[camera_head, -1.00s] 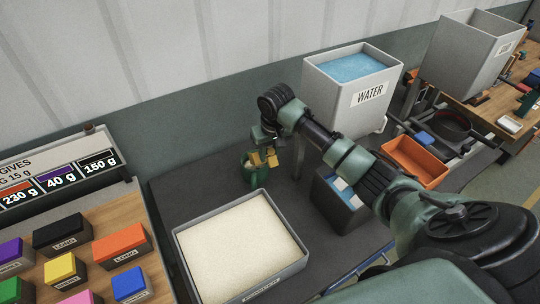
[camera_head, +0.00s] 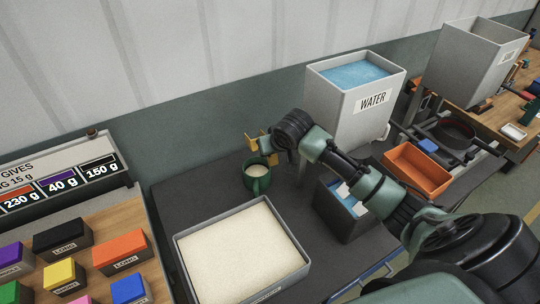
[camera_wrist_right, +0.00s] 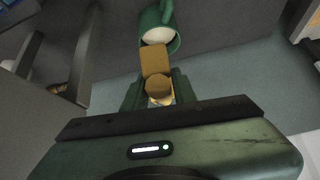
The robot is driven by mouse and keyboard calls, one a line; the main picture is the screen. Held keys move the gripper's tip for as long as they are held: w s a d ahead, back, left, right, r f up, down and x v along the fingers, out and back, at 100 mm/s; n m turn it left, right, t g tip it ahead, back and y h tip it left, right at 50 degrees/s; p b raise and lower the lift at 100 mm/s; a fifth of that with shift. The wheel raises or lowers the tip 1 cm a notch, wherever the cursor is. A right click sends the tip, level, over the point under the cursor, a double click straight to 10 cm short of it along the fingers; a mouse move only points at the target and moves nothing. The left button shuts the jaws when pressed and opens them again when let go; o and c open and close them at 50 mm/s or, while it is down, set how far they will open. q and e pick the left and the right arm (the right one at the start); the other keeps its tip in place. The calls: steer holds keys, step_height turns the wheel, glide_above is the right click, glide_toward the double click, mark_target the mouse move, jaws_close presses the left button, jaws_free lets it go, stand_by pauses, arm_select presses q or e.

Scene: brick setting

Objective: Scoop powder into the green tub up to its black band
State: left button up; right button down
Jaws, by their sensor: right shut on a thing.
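The green tub (camera_head: 257,180) stands upright on the dark table behind the powder tray, its handle toward the front. Pale powder shows inside it in both views; it also appears at the top of the right wrist view (camera_wrist_right: 172,45). I cannot make out its black band or the exact level. My right gripper (camera_head: 267,146) is shut on a yellow-tan scoop (camera_head: 251,142), just behind the tub in the head view. In the right wrist view the scoop (camera_wrist_right: 155,62) sticks out from between the fingers (camera_wrist_right: 158,97) and overlaps the tub's near rim. My left gripper is out of view.
A grey tray of pale powder (camera_head: 178,246) stands in front of the tub. A WATER container (camera_head: 340,118), a dark bin (camera_head: 340,213) and an orange tray (camera_head: 418,172) are to the right. Coloured blocks (camera_head: 62,237) sit on the wooden board at left.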

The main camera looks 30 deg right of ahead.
steer(key=shift+t+b, duration=0.3)
steer(key=shift+t, duration=0.2)
steer(key=shift+w+r, duration=0.1)
steer(key=shift+r, duration=0.15)
steer(key=shift+r+t+h+b, duration=0.3)
steer(key=shift+r+t+b, duration=0.35)
steer(key=shift+t, duration=0.25)
steer(key=shift+r, duration=0.35)
